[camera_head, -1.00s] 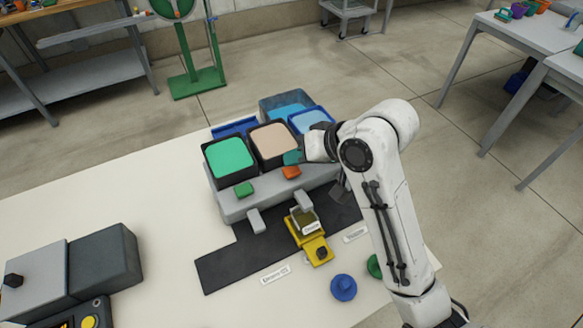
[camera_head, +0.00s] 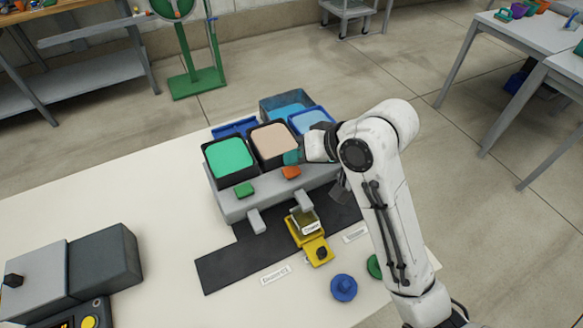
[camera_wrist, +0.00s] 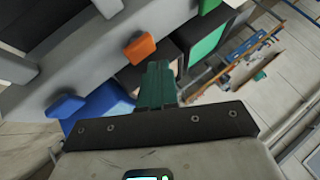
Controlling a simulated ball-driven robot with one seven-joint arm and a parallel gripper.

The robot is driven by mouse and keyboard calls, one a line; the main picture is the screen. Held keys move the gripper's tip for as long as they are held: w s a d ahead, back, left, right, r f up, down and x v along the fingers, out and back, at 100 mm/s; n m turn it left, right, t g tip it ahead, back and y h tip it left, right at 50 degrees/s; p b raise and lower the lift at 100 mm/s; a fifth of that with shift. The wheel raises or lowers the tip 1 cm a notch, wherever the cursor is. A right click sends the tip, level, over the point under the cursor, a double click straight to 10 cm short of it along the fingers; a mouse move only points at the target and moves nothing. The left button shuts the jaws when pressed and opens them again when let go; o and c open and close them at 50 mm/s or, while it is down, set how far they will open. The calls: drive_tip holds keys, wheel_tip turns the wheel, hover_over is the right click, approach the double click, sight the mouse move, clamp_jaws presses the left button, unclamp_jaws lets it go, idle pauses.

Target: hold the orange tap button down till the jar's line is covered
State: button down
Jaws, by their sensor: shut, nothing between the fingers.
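The orange tap button (camera_head: 291,172) sits on the front of the grey dispenser block, below the peach-filled tank; it also shows in the wrist view (camera_wrist: 139,49). My gripper (camera_head: 293,157) has its teal fingers shut and empty, just behind and above the orange button. In the wrist view the fingertips (camera_wrist: 157,65) lie close to the button with a small offset; I cannot tell whether they touch. The jar (camera_head: 303,217), clear with a yellowish tint, stands on a yellow holder (camera_head: 318,252) under a grey spout (camera_head: 304,200). Its line and fill level are too small to make out.
A green button (camera_head: 244,189) sits left on the grey block; a blue button (camera_wrist: 65,106) shows in the wrist view. Open tanks, one green (camera_head: 228,157), stand behind. A blue knobbed piece (camera_head: 343,288) lies on the table in front. The table's left middle is clear.

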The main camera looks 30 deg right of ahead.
idle(0.4)
drive_tip(key=shift+f, duration=0.4)
drive_tip(key=shift+f, duration=0.55)
idle(6.7)
